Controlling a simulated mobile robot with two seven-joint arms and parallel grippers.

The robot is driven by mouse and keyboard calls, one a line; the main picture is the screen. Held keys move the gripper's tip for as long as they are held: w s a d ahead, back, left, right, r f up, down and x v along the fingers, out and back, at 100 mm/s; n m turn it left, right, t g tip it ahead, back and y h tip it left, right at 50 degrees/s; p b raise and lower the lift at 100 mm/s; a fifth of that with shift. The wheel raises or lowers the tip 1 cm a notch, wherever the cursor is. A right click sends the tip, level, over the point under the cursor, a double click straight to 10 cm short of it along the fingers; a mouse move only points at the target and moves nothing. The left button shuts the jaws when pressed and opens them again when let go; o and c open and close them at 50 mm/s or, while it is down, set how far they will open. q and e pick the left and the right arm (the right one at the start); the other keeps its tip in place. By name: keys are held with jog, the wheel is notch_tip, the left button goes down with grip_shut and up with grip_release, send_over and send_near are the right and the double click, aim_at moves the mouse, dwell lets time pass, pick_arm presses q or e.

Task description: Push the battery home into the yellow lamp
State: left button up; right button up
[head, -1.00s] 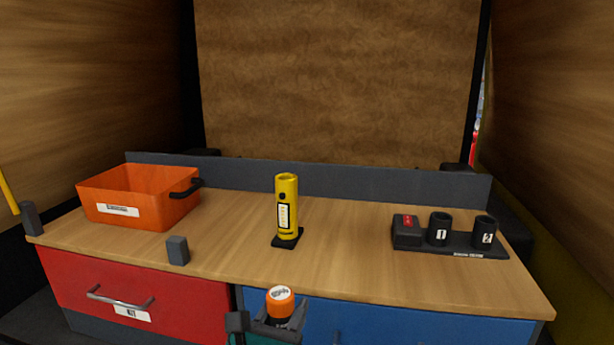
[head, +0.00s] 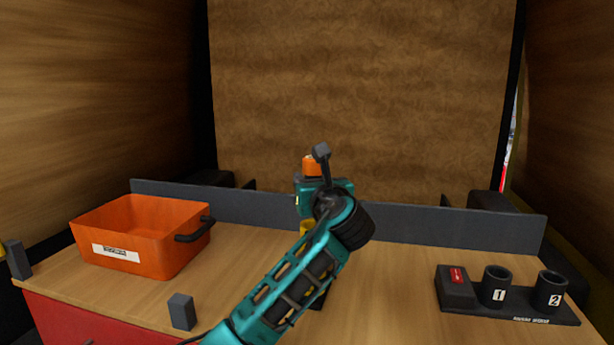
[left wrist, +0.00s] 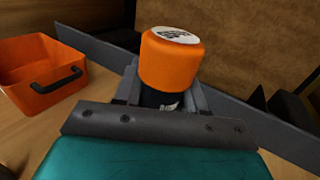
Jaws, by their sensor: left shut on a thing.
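The battery has an orange cap (head: 311,163) with a white label on top, which shows clearly in the left wrist view (left wrist: 172,62); its dark lower part sits between the jaws. My left gripper (head: 315,172) is shut on the battery and holds it upright or nearly so, high over the bench. The yellow lamp (head: 305,227) is mostly hidden by my left arm; only a bit of yellow shows below the gripper in the picture. I cannot tell whether the battery is lined up with the lamp or touches it. My right gripper is not in view.
An orange bin (head: 140,238) stands at the bench's left, with a small grey block (head: 181,311) in front. A black holder (head: 530,315) with cups 1 and 2 is at the right. A grey ledge (head: 430,219) runs along the back.

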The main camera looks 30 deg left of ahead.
pick_arm(q)
jog(key=shift+w+r, duration=0.1)
jog(key=shift+r, duration=0.05)
jog(key=shift+f+b, duration=0.3)
jog(key=shift+f, duration=1.3)
jog(key=shift+f+p, duration=0.3)
jog(key=shift+f, duration=1.85)
dwell(1.2)
jog(key=shift+r, duration=0.35)
dwell(1.6)
jog(key=o, duration=1.2)
